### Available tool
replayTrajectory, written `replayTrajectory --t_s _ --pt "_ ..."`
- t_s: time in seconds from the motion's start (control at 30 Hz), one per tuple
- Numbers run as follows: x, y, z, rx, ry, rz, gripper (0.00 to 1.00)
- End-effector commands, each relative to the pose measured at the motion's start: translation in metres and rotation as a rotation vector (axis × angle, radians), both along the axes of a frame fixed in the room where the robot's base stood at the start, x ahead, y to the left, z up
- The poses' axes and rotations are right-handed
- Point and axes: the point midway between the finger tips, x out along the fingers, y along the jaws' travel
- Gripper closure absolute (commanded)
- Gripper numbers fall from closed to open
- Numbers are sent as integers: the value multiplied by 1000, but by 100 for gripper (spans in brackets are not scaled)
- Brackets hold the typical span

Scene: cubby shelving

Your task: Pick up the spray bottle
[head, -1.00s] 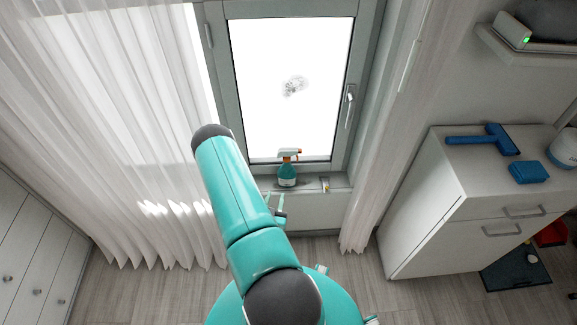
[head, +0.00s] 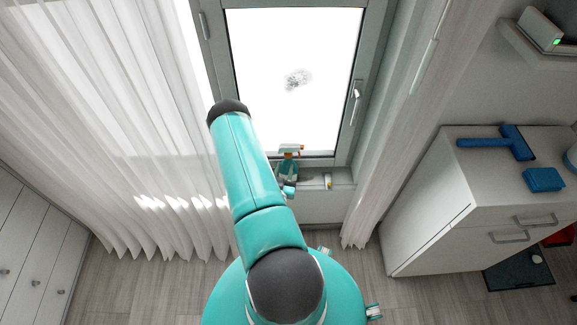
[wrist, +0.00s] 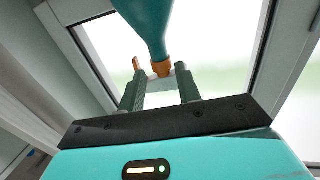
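The spray bottle (head: 289,172) has a teal body and a white and orange spray head. In the head view it stands upright on the windowsill, its lower part partly covered by my gripper (head: 289,190). In the wrist view the bottle (wrist: 148,25) shows upside down at the top, its orange collar (wrist: 161,69) lying in the picture between the fingers. My gripper (wrist: 160,88) is open there, with its two dark green fingers apart. I cannot tell whether either finger touches the bottle.
The windowsill (head: 342,176) carries a small item (head: 328,181) right of the bottle. The window (head: 300,50) has a smudge on its pane. Curtains hang on both sides. A cabinet (head: 430,235) at right holds a blue squeegee (head: 500,142) and a blue sponge (head: 543,179).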

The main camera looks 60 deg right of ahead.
Motion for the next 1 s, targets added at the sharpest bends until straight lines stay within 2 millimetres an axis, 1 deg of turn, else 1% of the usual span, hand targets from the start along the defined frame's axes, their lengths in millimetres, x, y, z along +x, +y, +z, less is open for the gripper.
replayTrajectory --t_s 0.03,0.1,0.27,0.53,0.63,0.83,0.87,1.0 --pt "1 -7 0 -2 -1 -1 66" --pt "3 -14 0 -1 0 -1 66" --pt "5 -27 1 0 0 -1 66" --pt "16 -66 2 -2 -1 0 66" --pt "18 -72 2 0 1 1 66" --pt "18 -73 2 1 1 1 66" --pt "18 -73 2 1 1 1 70" --pt "18 -73 2 1 1 1 98"
